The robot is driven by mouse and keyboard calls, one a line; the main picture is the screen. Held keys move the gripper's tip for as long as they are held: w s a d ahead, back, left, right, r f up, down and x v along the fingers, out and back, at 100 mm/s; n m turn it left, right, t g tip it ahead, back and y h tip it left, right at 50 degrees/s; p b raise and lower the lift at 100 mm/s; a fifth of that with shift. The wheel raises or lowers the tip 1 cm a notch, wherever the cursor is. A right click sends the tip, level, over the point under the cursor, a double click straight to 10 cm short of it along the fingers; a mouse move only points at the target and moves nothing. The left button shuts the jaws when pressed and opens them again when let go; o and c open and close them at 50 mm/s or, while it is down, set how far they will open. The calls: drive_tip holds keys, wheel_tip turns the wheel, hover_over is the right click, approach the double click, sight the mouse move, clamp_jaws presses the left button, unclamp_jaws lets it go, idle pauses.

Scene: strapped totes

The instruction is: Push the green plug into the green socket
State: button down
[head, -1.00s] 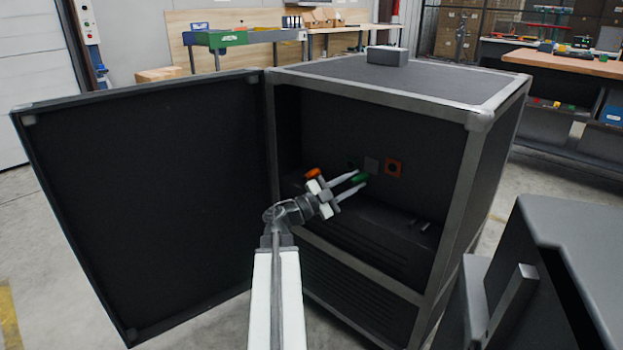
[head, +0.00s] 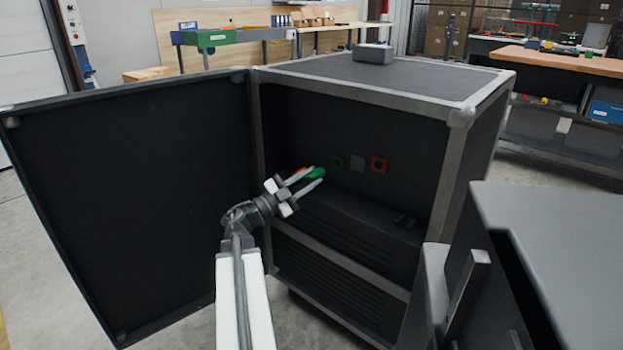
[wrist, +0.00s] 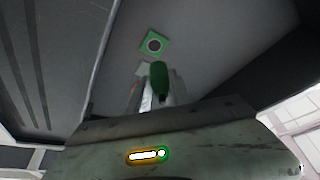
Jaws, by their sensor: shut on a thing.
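The green plug (head: 317,174) is held between the fingers of my gripper (head: 312,175), inside the open dark cabinet. In the wrist view the plug (wrist: 158,80) sticks out ahead of my gripper (wrist: 154,97). The green socket (head: 338,162) is a green square with a dark round hole on the cabinet's back wall. In the head view the plug is left of it and slightly lower. In the wrist view the green socket (wrist: 154,43) shows above the plug, with a visible gap between them. The socket's hole looks empty.
A grey square (head: 357,164) and an orange socket (head: 379,164) sit right of the green socket. An orange thing (head: 299,172) shows partly behind my gripper. The cabinet door (head: 130,190) stands open at left. A dark box (head: 370,215) fills the cabinet's lower part.

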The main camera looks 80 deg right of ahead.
drive_tip(key=shift+s+d, duration=0.1)
drive_tip(key=shift+s, duration=0.2)
drive_tip(key=shift+s+d, duration=0.1)
drive_tip(key=shift+d, duration=0.05)
drive_tip(key=shift+s+d, duration=0.4)
drive_tip(key=shift+d, duration=0.4)
drive_tip(key=shift+s+d, duration=0.45)
drive_tip(key=shift+d, duration=0.3)
drive_tip(key=shift+s+d, duration=0.4)
drive_tip(key=shift+d, duration=0.4)
drive_tip(key=shift+s+d, duration=0.15)
drive_tip(key=shift+d, duration=0.3)
drive_tip(key=c, duration=1.1)
unclamp_jaws()
drive_tip(key=b+v, duration=0.2)
drive_tip(key=v, duration=0.6)
